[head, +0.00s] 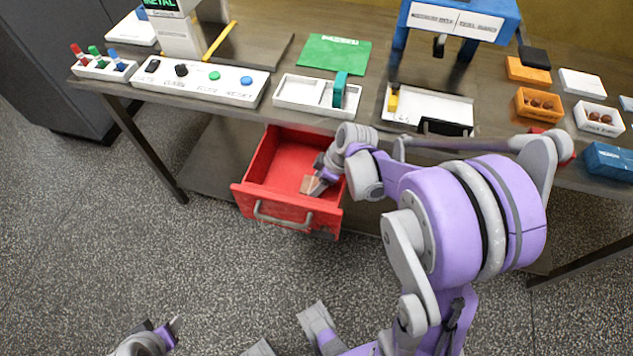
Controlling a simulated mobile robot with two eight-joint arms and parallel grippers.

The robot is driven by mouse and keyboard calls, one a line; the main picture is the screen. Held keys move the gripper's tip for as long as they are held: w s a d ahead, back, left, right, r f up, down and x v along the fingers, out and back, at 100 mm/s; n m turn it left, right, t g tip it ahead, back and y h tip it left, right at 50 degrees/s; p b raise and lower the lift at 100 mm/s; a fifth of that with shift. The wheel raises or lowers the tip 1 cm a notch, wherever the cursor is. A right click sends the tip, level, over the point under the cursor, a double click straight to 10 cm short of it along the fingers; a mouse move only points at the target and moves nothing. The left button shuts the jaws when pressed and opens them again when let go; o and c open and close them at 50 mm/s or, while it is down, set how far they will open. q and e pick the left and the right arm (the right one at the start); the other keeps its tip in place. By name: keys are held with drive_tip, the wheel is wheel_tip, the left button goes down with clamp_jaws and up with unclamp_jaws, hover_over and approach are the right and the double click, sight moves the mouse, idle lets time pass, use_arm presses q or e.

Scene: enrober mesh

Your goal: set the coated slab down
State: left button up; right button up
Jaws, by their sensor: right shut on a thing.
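My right gripper (319,183) reaches down into the open red drawer (252,193) under the table, near its right side. It is shut on a small tan-brown piece, which looks like the coated slab (308,185). The slab is inside the drawer's outline, low toward its floor; I cannot tell whether it touches the floor. The gripper and wrist hide part of it. My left gripper (163,325) is at the bottom left, over the grey floor and far from the drawer. Its fingers are too small and cut off to judge.
On the table stand a white button panel (201,82), a white two-part tray (303,94) with a teal piece, a green mat (334,54), a blue frame (458,18) and an orange box (538,104). The drawer's left part looks empty. My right arm crosses the table's front edge.

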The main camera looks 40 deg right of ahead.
drive_tip(key=o, duration=1.5)
drive_tip(key=shift+f, duration=0.1)
drive_tip(key=shift+c, duration=0.2)
drive_tip(key=shift+r, duration=0.25)
drive_tip(key=p+v, duration=0.2)
drive_tip(key=v, duration=1)
drive_tip(key=shift+a+f, duration=0.1)
